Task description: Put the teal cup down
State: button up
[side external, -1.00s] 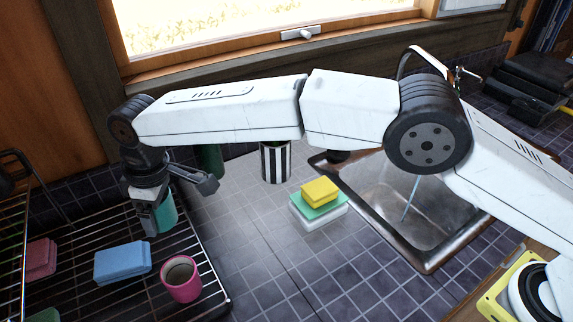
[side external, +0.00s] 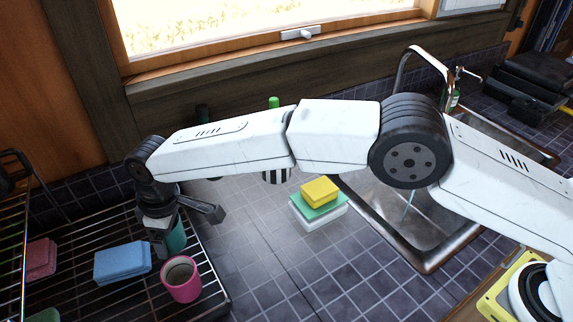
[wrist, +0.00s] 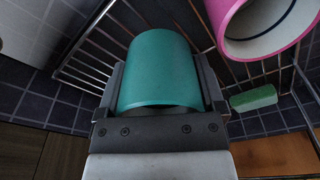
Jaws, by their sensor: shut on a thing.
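The teal cup (side external: 176,238) is in my gripper (side external: 165,245), over the dark wire rack at the left in the side external view. In the wrist view the teal cup (wrist: 158,70) fills the space between the two fingers of my gripper (wrist: 160,90), which is shut on it. In the side external view the gripper covers part of the cup. The cup is low over the rack (side external: 75,240); I cannot tell whether its base touches the wires.
A pink cup (side external: 181,290) stands in front of the gripper, with a blue sponge (side external: 122,261) to its left and a pink sponge (side external: 40,258) farther left. Stacked sponges (side external: 319,205) lie on the tiles beside the sink (side external: 440,255).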

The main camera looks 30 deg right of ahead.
aim_at(172, 246)
jog(key=shift+f, duration=1.85)
jog(key=shift+f, duration=0.15)
jog(key=o, duration=1)
jog(key=shift+o, duration=0.2)
notch_tip(172, 246, up, 12)
jog(key=d, duration=0.1)
jog(key=shift+s+d, duration=0.15)
jog(key=shift+s, duration=0.2)
